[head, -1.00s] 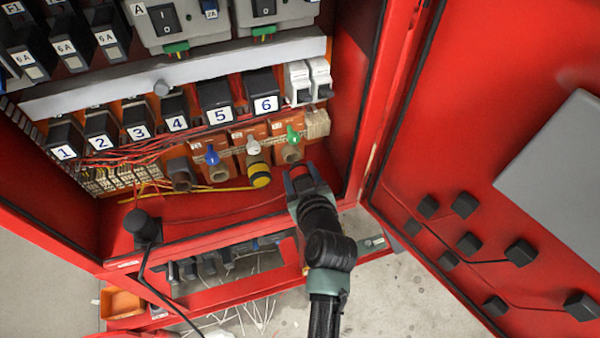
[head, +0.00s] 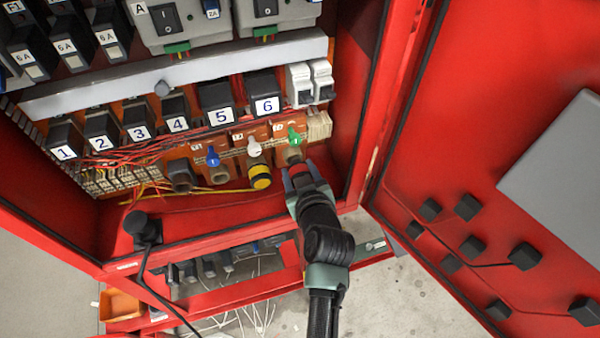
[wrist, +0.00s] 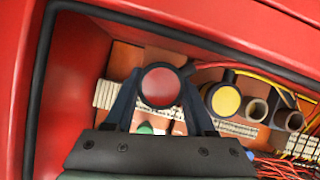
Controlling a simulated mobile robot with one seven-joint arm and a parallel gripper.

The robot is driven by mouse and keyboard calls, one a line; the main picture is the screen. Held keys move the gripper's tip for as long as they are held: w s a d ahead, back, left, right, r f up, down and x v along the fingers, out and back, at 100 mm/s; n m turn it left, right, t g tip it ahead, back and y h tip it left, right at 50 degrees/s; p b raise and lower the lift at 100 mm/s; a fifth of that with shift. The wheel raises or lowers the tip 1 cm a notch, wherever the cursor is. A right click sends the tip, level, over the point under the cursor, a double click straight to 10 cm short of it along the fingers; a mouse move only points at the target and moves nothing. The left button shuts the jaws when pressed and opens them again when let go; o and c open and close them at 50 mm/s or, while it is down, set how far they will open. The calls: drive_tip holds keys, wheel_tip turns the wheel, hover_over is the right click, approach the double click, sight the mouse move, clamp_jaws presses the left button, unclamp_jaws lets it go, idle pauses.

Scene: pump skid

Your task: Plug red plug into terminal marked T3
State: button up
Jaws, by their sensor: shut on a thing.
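The red plug (head: 300,172) is held between the fingers of my gripper (head: 302,176). In the wrist view the red plug (wrist: 160,87) shows its round red end, with a dark finger of my gripper (wrist: 161,100) on each side. The plug is just in front of and below the rightmost terminal socket (head: 292,156), under the green lever (head: 294,136). In the wrist view that socket is hidden behind the plug. I cannot tell whether plug and socket touch. The small terminal labels are too blurred to read, so T3 cannot be picked out.
A yellow plug (head: 260,178) sits in the socket left of the rightmost one. Two open sockets (head: 218,174) (head: 182,176) are further left. Red cabinet walls and the open door (head: 440,170) stand close to the right. Loose wires lie at the left.

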drive_tip(key=shift+w+a+b, duration=0.2)
drive_tip(key=shift+w, duration=0.35)
drive_tip(key=shift+w+a+b, duration=0.2)
drive_tip(key=shift+w, duration=0.35)
drive_tip(key=o, duration=1.4)
drive_tip(key=shift+s, duration=0.1)
drive_tip(key=shift+s+d+r, duration=0.15)
drive_tip(key=shift+s+r, duration=0.05)
drive_tip(key=shift+s, duration=0.3)
drive_tip(key=b+v, duration=0.3)
drive_tip(key=v, duration=0.8)
drive_tip(key=shift+s+r, duration=0.25)
drive_tip(key=shift+s, duration=0.05)
